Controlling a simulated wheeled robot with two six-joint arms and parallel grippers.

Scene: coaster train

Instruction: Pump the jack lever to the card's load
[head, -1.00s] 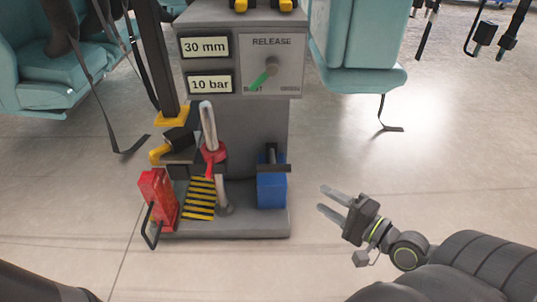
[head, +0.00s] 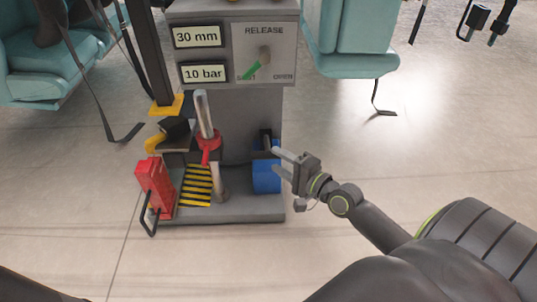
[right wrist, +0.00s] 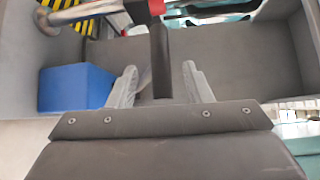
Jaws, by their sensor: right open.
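My right gripper (head: 277,161) is open at the right side of the grey jack stand. Its fingers reach in front of the blue block (head: 266,178). In the right wrist view a dark bar (right wrist: 160,62) appears between the open fingers (right wrist: 160,82), with nothing clamped. The dark bar's upper part (head: 265,137) shows above the blue block in the head view. A pale metal post with a red collar (head: 208,143) stands left of it. The plates read 30 mm (head: 197,36) and 10 bar (head: 204,72). The RELEASE knob's (head: 264,55) green pointer aims lower left, away from OPEN. My left gripper is out of view.
A red block with a black loop handle (head: 154,187) stands at the stand's left front. A yellow-and-black striped plate (head: 196,185) lies beside it. Teal seats (head: 350,40) with hanging straps are behind.

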